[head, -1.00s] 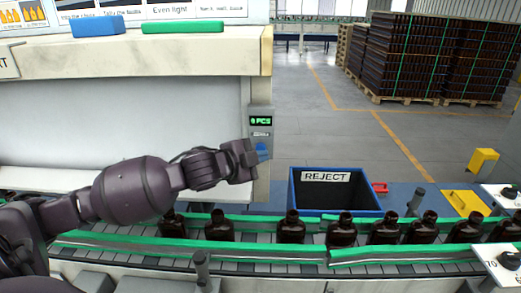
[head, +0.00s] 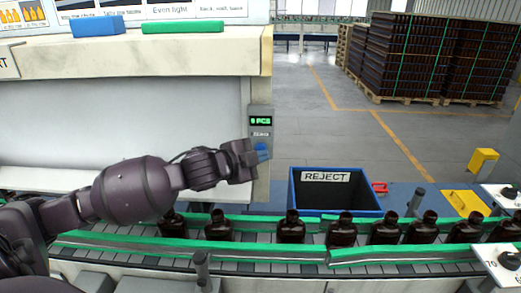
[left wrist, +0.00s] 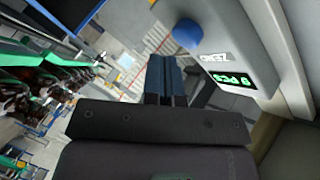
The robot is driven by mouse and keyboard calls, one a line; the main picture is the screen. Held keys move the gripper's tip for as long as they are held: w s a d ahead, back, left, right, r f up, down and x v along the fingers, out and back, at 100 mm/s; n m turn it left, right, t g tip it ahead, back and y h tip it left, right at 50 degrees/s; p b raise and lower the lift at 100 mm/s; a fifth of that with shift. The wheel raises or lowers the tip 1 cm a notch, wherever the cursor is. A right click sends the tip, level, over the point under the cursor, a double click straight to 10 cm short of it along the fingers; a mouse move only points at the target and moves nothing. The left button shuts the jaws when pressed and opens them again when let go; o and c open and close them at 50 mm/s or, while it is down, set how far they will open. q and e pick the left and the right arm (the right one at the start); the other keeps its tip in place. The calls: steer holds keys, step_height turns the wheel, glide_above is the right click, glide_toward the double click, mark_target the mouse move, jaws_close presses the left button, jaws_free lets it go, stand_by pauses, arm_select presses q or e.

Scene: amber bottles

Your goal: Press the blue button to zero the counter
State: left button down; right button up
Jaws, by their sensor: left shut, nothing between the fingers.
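The counter (head: 260,121) is a grey box on the post at the end of the white cabinet, with a green lit display reading PCS; its digit is too small to be sure of. The blue button (head: 261,146) is under the display, partly covered by my gripper. In the left wrist view the round blue button (left wrist: 187,33) stands out beside the ZERO label. My left gripper (head: 265,156) is shut and empty, its blue fingers just in front of and below the button. In the wrist view its fingertips (left wrist: 166,62) show apart from the button. My right gripper is not in view.
A conveyor (head: 270,254) with green rails carries several amber bottles (head: 291,228) below my arm. A blue REJECT bin (head: 335,211) stands behind it, right of the post. The cabinet ledge (head: 140,52) overhangs at upper left.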

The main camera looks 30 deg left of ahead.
arm_select(q)
steer(key=shift+w+a+p, duration=0.45)
steer(key=shift+w+p, duration=0.05)
steer(key=shift+w, duration=0.25)
stand_by(1.2)
steer(key=shift+s+d, duration=0.45)
steer(key=shift+s, duration=0.3)
steer(key=shift+s, duration=0.1)
steer(key=shift+s+d, duration=0.45)
steer(key=shift+s, duration=0.25)
steer(key=shift+s+d, duration=0.4)
steer(key=shift+s, duration=0.25)
steer(key=shift+s+d, duration=0.45)
steer(key=shift+s, duration=0.25)
